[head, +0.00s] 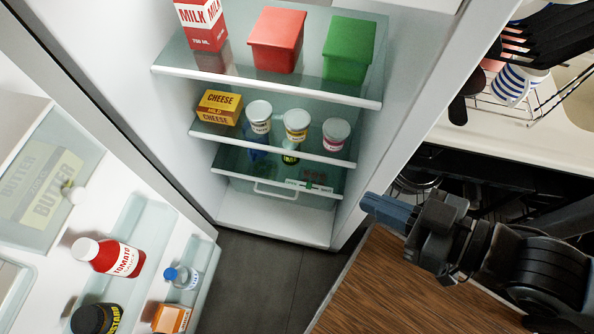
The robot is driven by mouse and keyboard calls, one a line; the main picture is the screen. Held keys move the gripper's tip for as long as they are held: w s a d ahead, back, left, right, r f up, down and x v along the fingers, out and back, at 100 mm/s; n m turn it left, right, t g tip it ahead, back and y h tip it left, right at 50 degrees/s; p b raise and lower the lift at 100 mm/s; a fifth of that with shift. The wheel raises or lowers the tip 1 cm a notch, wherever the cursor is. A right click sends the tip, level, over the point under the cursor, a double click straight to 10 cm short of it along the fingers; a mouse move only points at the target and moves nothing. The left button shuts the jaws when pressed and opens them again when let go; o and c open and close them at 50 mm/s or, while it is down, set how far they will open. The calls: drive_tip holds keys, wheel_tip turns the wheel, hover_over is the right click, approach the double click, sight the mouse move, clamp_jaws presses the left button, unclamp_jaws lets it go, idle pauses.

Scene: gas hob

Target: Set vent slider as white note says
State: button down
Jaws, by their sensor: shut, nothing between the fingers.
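A vent slider strip (312,186) with small white, red and green marks shows on the front of the clear drawer (240,187) at the bottom of the open fridge. Its setting is too small to read. I cannot make out a white note for certain. My gripper (370,205) is to the right of the drawer, outside the fridge and above the wooden surface. Its blue fingers are shut, empty, and point left. It is apart from the slider.
Shelves above hold a milk carton (203,25), red tub (276,40), green tub (348,48), cheese box (219,107) and several jars. The open door at left holds a tomato bottle (110,257). The fridge side wall (385,120) and wooden surface (385,290) are near my gripper.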

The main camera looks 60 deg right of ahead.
drive_tip(key=w+d+f+m+g+h+b, duration=0.1)
drive_tip(key=w+f+m+g+b, duration=0.3)
drive_tip(key=f, duration=0.9)
drive_tip(key=w+d+f+g+h+b, duration=0.15)
drive_tip(key=w+f, duration=0.35)
drive_tip(key=f, duration=0.7)
drive_tip(key=w+d+f+m+g+b, duration=0.1)
drive_tip(key=w+f+m+g+b, duration=0.3)
drive_tip(key=f, duration=0.9)
drive_tip(key=w+d+f+m+g+h+b, duration=0.1)
drive_tip(key=w+d+f+g+h+b, duration=0.2)
drive_tip(key=w, duration=0.5)
drive_tip(key=w+r+m+g+b, duration=0.2)
drive_tip(key=w+m+g, duration=0.3)
drive_tip(key=w, duration=0.4)
drive_tip(key=shift+w+d+r+h+b, duration=0.15)
drive_tip(key=shift+d+r+h+b, duration=0.15)
drive_tip(key=shift+r+h, duration=0.2)
